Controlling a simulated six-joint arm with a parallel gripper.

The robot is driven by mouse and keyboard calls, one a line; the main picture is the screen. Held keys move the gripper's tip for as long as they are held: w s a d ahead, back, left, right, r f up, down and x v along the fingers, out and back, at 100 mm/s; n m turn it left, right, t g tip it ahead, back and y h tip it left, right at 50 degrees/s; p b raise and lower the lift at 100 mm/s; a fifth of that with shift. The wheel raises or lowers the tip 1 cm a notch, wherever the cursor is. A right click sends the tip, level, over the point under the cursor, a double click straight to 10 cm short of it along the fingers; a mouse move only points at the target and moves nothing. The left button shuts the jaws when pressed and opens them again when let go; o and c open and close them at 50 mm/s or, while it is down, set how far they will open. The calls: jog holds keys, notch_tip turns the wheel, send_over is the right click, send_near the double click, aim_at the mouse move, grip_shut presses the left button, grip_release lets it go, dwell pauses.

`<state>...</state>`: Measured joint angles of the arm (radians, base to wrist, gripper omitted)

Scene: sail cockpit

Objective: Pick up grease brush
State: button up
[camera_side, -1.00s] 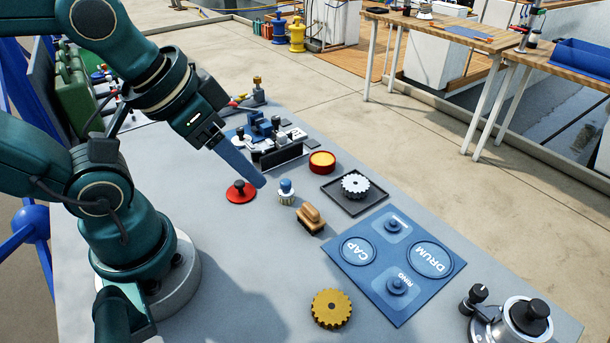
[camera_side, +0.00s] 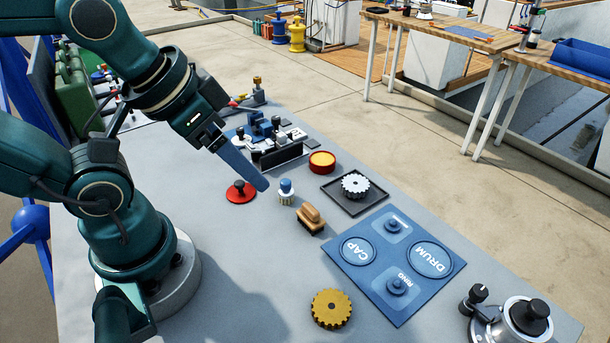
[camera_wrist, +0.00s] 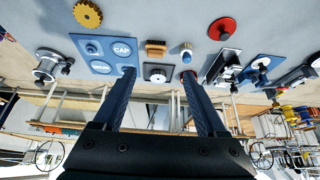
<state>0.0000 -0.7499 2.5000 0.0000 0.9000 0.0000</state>
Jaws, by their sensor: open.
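Two brush-like things stand on the grey bench; I cannot tell for sure which is the grease brush. One is a small upright piece with a blue top and pale, striped lower part (camera_side: 286,191), also in the wrist view (camera_wrist: 186,51). The other is a wooden-handled brush with dark bristles (camera_side: 311,218), also in the wrist view (camera_wrist: 155,47). My gripper (camera_wrist: 158,75) is open and empty, its two long blue fingers well apart. In the side view its fingertips (camera_side: 265,186) are above the bench, just left of the blue-topped piece.
A red disc with a dark knob (camera_side: 240,192) lies left of the blue-topped piece. A red-rimmed yellow pot (camera_side: 322,161), a black tray (camera_side: 371,203) with a white gear, and a blue labelled board (camera_side: 345,262) are nearby. A gold gear (camera_side: 331,308) lies in front, with clear bench around it.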

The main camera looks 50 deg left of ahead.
dwell(0.3)
jog(key=m+g, duration=0.4)
jog(key=m, duration=0.1)
send_over(285, 181)
jog(key=d, duration=0.1)
notch_tip(285, 181, down, 6)
jog(key=f, duration=0.1)
jog(key=a+f+g, duration=0.1)
jog(key=f, duration=0.1)
jog(key=shift+w+f, duration=0.15)
jog(key=shift+f, duration=0.15)
jog(key=shift+f+g, duration=0.3)
jog(key=shift+f, duration=2.45)
grip_shut()
